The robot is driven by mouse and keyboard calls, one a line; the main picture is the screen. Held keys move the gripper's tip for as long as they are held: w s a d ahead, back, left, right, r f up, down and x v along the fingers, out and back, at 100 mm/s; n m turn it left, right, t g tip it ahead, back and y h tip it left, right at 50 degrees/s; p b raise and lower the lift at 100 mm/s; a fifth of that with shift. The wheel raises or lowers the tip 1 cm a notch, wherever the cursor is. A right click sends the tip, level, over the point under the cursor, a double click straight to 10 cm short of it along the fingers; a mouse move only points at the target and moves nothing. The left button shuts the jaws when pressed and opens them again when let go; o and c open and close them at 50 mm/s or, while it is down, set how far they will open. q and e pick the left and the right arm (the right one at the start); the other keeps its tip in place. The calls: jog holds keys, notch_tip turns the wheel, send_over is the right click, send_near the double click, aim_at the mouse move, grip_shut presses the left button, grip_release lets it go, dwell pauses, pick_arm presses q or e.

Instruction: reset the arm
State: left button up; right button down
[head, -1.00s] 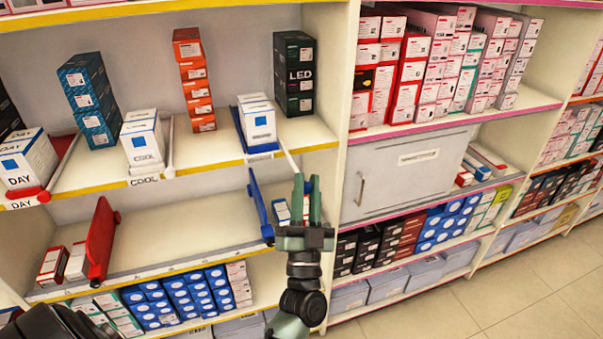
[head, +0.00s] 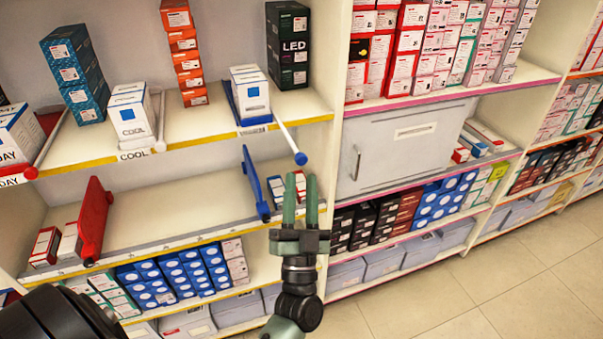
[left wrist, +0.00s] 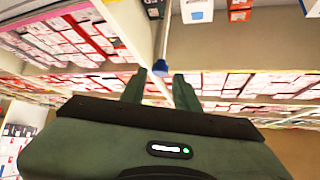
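My left gripper (head: 300,182) is dark green and points up in front of the shelf unit. Its two fingers are apart with nothing between them. In the left wrist view its fingers (left wrist: 160,88) also stand apart. A white rod (head: 287,141) with a blue tip sticks out from a blue holder on the upper shelf. The tip lies just above my left fingertips in the head view. The blue tip (left wrist: 160,67) also shows beyond the fingers in the left wrist view. My right gripper is not in view.
White COOL boxes (head: 133,117) and a white-and-blue box (head: 249,92) stand on the upper shelf (head: 205,134). The lower shelf (head: 170,205) has a red divider (head: 93,221) and a blue divider (head: 255,184), with open space between. Floor (head: 480,290) is clear at right.

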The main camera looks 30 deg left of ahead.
pick_arm(q)
jog(key=shift+v, duration=1)
